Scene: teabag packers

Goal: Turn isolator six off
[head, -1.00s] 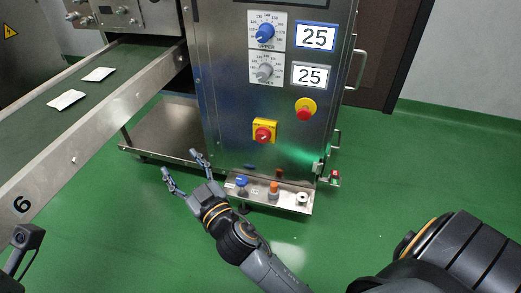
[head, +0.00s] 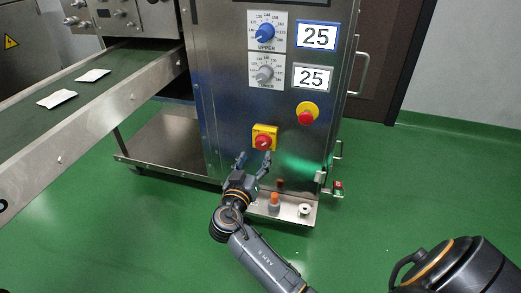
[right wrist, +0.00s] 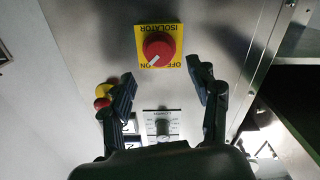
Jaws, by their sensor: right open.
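The isolator (head: 264,137) is a red rotary knob on a yellow plate, low on the steel cabinet front. In the right wrist view the isolator knob (right wrist: 158,49) appears upside down, its plate lettered ISOLATOR, OFF and ON. In the wrist view the right gripper's fingers (right wrist: 164,88) stand spread either side, short of the knob. My left gripper is out of view.
A red emergency button on yellow (head: 307,113) is right of the isolator. Dials (head: 265,33) and displays (head: 316,36) are above. A small ledge (head: 296,215) with orange and white items juts out below. A conveyor (head: 70,125) with two white packets runs left.

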